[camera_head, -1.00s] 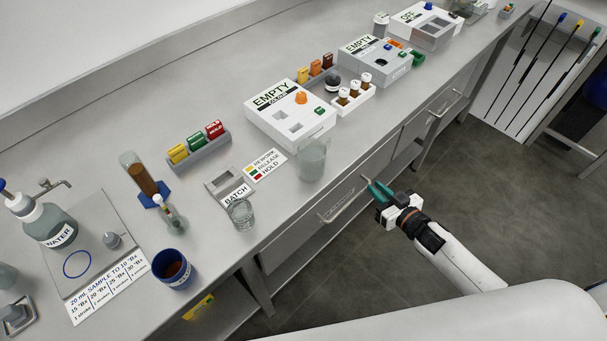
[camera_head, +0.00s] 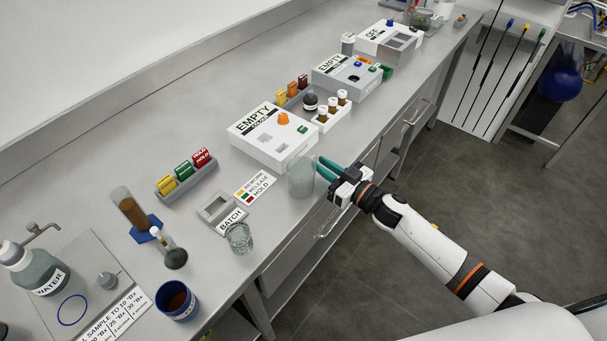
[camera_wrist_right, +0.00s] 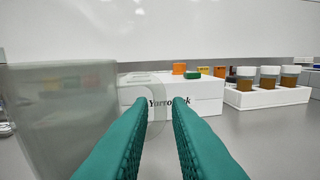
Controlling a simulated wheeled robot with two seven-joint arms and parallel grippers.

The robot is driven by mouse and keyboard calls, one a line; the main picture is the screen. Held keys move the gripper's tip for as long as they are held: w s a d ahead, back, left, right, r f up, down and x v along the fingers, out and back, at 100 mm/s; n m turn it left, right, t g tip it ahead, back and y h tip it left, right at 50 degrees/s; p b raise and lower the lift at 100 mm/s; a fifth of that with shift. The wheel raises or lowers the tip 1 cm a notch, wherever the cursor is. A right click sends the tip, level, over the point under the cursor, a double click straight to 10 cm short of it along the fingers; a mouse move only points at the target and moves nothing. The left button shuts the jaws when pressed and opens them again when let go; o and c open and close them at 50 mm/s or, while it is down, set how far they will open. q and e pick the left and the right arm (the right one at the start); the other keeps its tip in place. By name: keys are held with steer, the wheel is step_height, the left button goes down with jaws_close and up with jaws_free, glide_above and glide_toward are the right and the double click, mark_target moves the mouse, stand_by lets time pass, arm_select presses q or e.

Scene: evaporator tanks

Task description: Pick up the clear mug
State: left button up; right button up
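The clear mug (camera_head: 301,178) stands upright on the bench, near its front edge, in front of the white EMPTY box. In the right wrist view the mug (camera_wrist_right: 62,120) fills the left side, and its clear handle reaches toward my fingertips. My right gripper (camera_head: 324,168) is at the mug's right side in the head view, with teal fingers. In the wrist view its fingertips (camera_wrist_right: 162,102) are apart, with the handle's curve in line with the gap. I cannot tell whether they touch it. My left gripper is not in view.
The EMPTY box (camera_head: 272,138) stands just behind the mug. A rack of brown-filled vials (camera_head: 331,113) is beyond it. A glass beaker (camera_head: 239,238) and a blue cup (camera_head: 178,301) stand nearer along the front edge. Drawer handles stick out from the bench front.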

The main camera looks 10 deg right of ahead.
mark_target(315, 159)
steer(key=x, duration=0.3)
steer(key=shift+w+a, duration=0.1)
steer(key=shift+a, duration=0.05)
jaws_close()
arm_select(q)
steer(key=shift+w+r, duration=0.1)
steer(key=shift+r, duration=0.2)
